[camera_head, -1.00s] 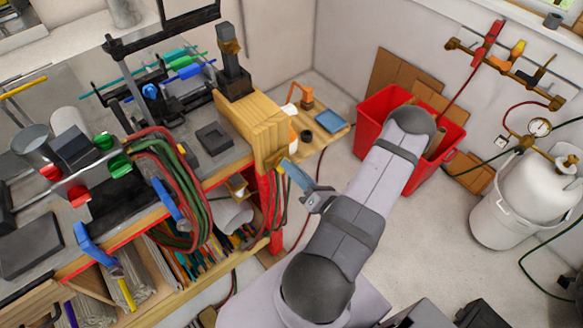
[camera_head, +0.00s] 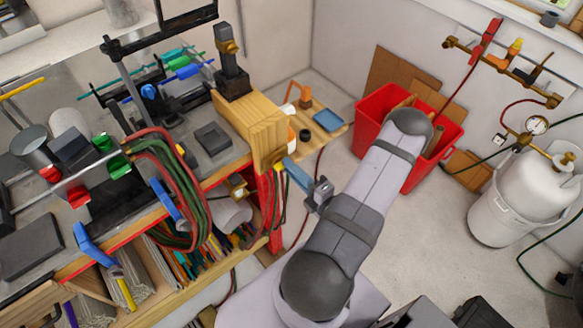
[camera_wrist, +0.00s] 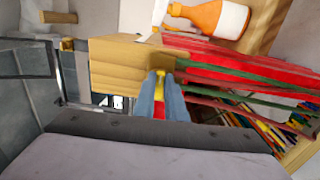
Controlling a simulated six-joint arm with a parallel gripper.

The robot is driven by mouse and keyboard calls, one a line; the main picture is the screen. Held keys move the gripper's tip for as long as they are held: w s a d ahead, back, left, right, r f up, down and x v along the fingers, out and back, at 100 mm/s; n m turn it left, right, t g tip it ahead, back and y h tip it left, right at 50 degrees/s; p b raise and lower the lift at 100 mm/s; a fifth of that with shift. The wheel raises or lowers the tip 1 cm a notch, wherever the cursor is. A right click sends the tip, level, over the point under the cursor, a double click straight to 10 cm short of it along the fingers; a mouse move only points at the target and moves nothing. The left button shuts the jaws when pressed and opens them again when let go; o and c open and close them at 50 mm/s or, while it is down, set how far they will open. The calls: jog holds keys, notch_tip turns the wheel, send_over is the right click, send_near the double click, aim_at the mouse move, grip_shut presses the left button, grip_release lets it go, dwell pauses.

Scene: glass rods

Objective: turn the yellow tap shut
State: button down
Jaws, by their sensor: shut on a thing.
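My gripper (camera_head: 289,165) reaches from the right to the end of the wooden workbench in the head view. In the wrist view its two blue fingers (camera_wrist: 161,90) point at the bench end and are shut on a small yellow piece, which I take for the yellow tap (camera_wrist: 160,74). A strip of red shows below it between the fingers. In the head view the tap is hidden at the fingertips, so I cannot tell its angle or whether it is fully turned.
The wooden block end (camera_head: 262,130) of the bench is close to the fingers. Red and green hoses (camera_head: 165,165) hang along the bench front. A small shelf (camera_head: 325,125) holds a bottle and a blue tray. A red bin (camera_head: 372,118) stands behind my arm.

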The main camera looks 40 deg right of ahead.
dwell(0.5)
jog(key=c, duration=1.8)
grip_release()
jog(key=shift+s, duration=0.15)
jog(key=s+b, duration=0.3)
jog(key=s, duration=0.4)
